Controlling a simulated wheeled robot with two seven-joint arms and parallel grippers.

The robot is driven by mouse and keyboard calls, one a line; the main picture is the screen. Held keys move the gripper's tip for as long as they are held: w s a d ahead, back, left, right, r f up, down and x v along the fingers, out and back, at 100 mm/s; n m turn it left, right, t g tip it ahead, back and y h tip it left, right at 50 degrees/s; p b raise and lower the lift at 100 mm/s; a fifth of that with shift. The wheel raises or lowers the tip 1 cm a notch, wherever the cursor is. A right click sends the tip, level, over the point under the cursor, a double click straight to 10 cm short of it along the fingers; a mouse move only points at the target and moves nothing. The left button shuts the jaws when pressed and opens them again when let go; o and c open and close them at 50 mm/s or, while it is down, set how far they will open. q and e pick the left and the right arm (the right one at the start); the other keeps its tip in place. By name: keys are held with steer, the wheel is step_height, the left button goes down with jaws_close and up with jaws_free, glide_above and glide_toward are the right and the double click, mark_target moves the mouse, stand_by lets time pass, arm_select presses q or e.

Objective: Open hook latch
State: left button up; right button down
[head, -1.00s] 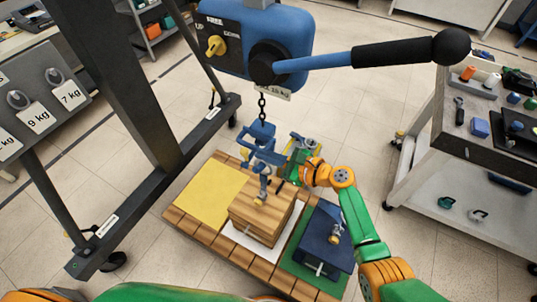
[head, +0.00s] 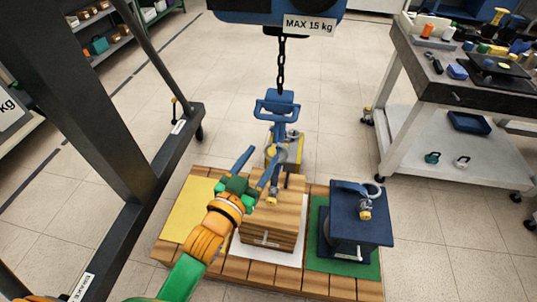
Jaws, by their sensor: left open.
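A blue hook block (head: 279,106) with a handle hangs on a dark chain under the hoist. Its lower hook and latch area (head: 284,139) is small and partly overlapped by things behind it, so I cannot tell the latch's state. Below it is a wooden block (head: 268,235) with a brass-coloured fitting (head: 272,199) on top. My left gripper (head: 262,158) reaches in from the lower left, with its two blue fingers spread over the block's left side. It is just left of and below the hook, and I see nothing held. My right gripper is not in view.
A blue block (head: 358,232) with a shackle stands on the green pad (head: 323,262). A yellow pad (head: 186,213) on the wooden pallet (head: 231,277) is bare. A dark frame leg (head: 90,110) stands left, a tool cart (head: 425,140) right.

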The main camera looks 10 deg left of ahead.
arm_select(q)
steer(key=r, duration=0.2)
glide_above(274, 141)
steer(key=s+d, duration=0.1)
steer(key=s, duration=0.2)
steer(key=shift+s+f+t, duration=0.15)
steer(key=shift+t, duration=0.15)
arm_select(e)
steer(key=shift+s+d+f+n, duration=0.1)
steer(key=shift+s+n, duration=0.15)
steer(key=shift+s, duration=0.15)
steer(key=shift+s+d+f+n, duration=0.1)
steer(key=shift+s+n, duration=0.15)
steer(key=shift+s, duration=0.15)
arm_select(q)
jaws_close()
